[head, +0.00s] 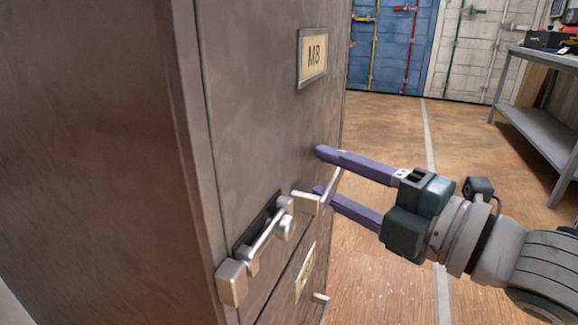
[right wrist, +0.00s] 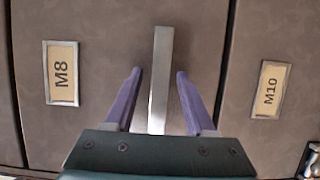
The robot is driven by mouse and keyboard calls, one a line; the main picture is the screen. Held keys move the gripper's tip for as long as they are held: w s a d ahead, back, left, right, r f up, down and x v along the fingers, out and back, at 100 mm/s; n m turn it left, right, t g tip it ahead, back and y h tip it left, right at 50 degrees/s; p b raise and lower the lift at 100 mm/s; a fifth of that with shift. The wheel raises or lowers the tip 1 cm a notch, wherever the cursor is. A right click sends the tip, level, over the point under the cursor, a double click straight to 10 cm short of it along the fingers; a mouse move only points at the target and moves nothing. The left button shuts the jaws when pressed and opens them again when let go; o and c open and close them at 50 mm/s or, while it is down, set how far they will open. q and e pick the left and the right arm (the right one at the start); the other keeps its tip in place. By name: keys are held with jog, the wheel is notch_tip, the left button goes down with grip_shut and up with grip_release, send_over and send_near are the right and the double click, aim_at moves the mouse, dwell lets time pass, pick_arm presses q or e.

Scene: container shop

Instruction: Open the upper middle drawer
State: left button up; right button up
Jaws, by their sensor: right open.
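A brown metal cabinet fills the left of the head view, with a drawer front (head: 260,110) labelled M8 (head: 313,57). A silver bar handle (head: 307,203) stands out from this front below the label. My right gripper (head: 318,171) has its two purple fingers around the handle, one above and one below. In the right wrist view the handle (right wrist: 159,80) runs between the open fingers (right wrist: 158,74), with a gap on both sides. The drawer front looks flush with the cabinet. My left gripper is not in view.
A silver latch (head: 265,238) sits on the cabinet's near edge, left of the handle. A front labelled M10 (right wrist: 270,89) adjoins in the right wrist view. A grey shelf bench (head: 540,125) stands back right. The wooden floor (head: 385,125) between is clear.

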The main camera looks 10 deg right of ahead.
grip_shut()
dwell(1.3)
